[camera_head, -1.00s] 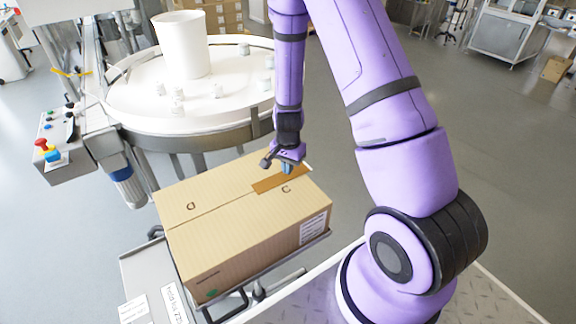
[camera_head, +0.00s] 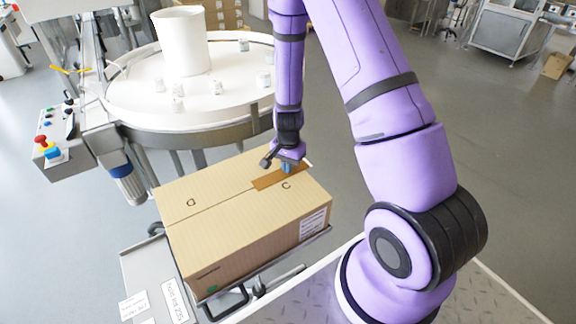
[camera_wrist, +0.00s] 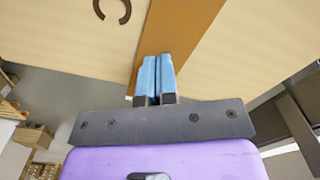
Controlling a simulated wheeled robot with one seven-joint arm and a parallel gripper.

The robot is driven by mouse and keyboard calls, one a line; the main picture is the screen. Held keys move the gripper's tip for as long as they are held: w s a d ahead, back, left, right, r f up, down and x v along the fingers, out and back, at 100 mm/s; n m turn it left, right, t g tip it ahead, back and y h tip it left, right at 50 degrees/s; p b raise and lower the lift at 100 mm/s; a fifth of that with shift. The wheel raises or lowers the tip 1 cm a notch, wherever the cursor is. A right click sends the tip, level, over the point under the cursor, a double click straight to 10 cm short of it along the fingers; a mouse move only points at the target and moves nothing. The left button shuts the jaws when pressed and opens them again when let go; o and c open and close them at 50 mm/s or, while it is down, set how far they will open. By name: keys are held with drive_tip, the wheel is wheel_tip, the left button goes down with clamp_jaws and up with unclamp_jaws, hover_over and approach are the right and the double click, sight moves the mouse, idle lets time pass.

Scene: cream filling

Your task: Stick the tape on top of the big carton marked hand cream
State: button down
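The big carton (camera_head: 240,225) is closed and stands on a support low in the head view, with a seam along its top. The brown tape (camera_head: 262,183) lies along the seam at the right part of the top, one end by the right edge. In the wrist view the tape (camera_wrist: 185,28) runs flat across the carton top (camera_wrist: 80,40), behind my fingers. My gripper (camera_head: 287,167) is over the tape near that edge. In the wrist view its blue fingertips (camera_wrist: 155,78) are together. I cannot tell whether they touch the tape. The hand cream marking is not readable.
A round white turntable (camera_head: 130,95) with several small jars and a white cylinder (camera_head: 181,42) stands behind the carton. A control box (camera_head: 62,140) with buttons is at left. Open grey floor (camera_head: 500,130) lies to the right.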

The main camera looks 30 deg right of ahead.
sight(266, 181)
drive_tip(key=shift+r, duration=3)
drive_tip(key=shift+a+r+n, duration=0.1)
drive_tip(key=shift+a+n, duration=0.35)
drive_tip(key=shift+n, duration=0.15)
drive_tip(key=shift+a+r+n, duration=0.95)
drive_tip(key=shift+a+n, duration=2.6)
drive_tip(key=shift+n, duration=1.85)
drive_tip(key=shift+f, duration=2.9)
drive_tip(key=shift+f, duration=1.2)
drive_tip(key=shift+r, duration=0.15)
